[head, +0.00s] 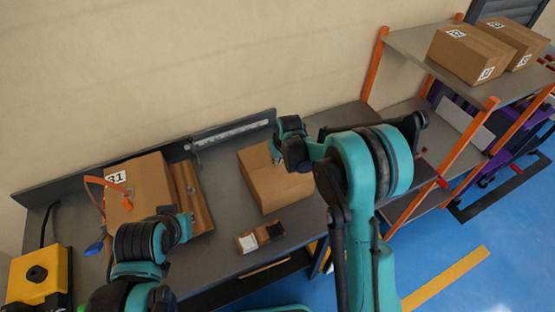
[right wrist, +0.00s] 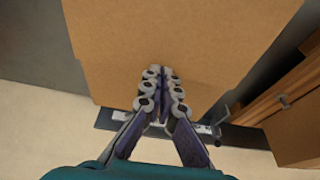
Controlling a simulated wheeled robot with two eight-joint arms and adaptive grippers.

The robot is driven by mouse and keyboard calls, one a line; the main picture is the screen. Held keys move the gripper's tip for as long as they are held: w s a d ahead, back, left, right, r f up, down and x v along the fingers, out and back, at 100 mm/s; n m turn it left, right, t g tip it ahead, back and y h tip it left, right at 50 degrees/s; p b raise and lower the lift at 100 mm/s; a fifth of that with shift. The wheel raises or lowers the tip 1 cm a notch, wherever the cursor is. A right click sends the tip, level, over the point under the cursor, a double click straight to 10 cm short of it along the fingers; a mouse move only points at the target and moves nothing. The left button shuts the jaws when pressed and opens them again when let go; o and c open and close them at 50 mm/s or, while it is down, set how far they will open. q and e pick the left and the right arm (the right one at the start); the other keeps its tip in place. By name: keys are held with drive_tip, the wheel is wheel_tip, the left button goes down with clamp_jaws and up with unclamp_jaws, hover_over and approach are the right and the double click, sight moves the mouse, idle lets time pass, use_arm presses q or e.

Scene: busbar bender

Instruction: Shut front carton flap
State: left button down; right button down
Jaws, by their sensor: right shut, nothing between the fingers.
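A plain brown carton (head: 268,188) stands on the grey workbench, right of its middle. Its upper face looks flat in the head view; I cannot make out a separate front flap. My right gripper (head: 278,158) is at the carton's far right edge. In the right wrist view, the carton's cardboard (right wrist: 180,35) fills the upper middle, and the right gripper's fingers (right wrist: 160,72) are together, empty, over it. Whether they touch it is unclear. My left gripper (head: 190,217) is at the lower left, near the labelled box; its fingers are too small to read.
A labelled box (head: 150,185) with a brown cardboard piece (head: 192,195) beside it is on the left. A small divided tray (head: 260,237) lies in front of the carton. A yellow box with a black knob (head: 37,274) stands far left. Shelves (head: 410,45) with cartons rise at right.

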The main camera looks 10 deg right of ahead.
drive_tip(key=shift+b+x, duration=0.95)
drive_tip(key=shift+x, duration=0.05)
drive_tip(key=shift+s+r, duration=0.1)
drive_tip(key=shift+s, duration=0.35)
